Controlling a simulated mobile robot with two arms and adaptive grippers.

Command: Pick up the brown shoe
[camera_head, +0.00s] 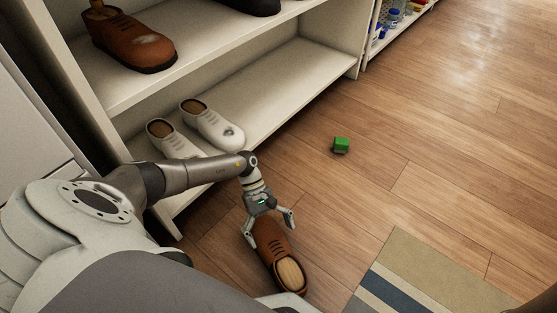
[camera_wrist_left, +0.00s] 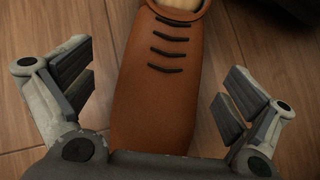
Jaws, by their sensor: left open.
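A brown shoe (camera_head: 279,258) with dark laces stands on the wood floor in front of the shelf, its opening toward the bottom of the head view. My left gripper (camera_head: 270,231) is open above its toe end. In the left wrist view the brown shoe (camera_wrist_left: 158,75) runs up the middle between the spread fingers of my left gripper (camera_wrist_left: 155,95), with a gap on each side. The toe tip is hidden behind the gripper body. Another brown shoe (camera_head: 131,40) stands on the upper shelf. My right gripper is not in view.
A white shelf unit (camera_head: 290,75) stands at the upper left, with a pair of white shoes (camera_head: 212,125) on its lower board. A small green block (camera_head: 341,145) lies on the floor. A striped mat (camera_head: 420,275) is at the lower right. The floor between is clear.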

